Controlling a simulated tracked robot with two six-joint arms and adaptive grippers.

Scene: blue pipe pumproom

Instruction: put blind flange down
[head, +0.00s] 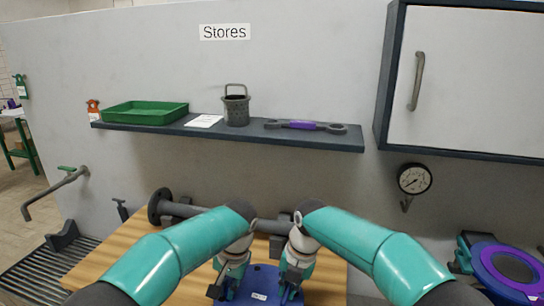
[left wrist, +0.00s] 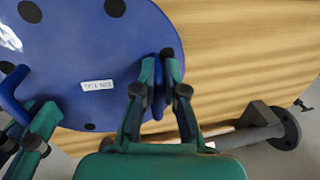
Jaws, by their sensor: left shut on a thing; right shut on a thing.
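The blind flange (head: 258,284) is a blue disc with dark holes and a small white label, low in the middle of the head view. It also fills the upper left of the left wrist view (left wrist: 85,55). My left gripper (head: 228,284) is shut on one blue handle at its edge; the left wrist view shows these fingers (left wrist: 166,62) around the handle. My right gripper (head: 289,284) is shut on the opposite handle, which shows at the left of the left wrist view (left wrist: 12,92). The flange is over the wooden table (head: 110,262); I cannot tell whether it touches.
A grey flanged pipe (head: 185,209) lies along the table's back, behind my arms. Bare wood shows at the table's left.

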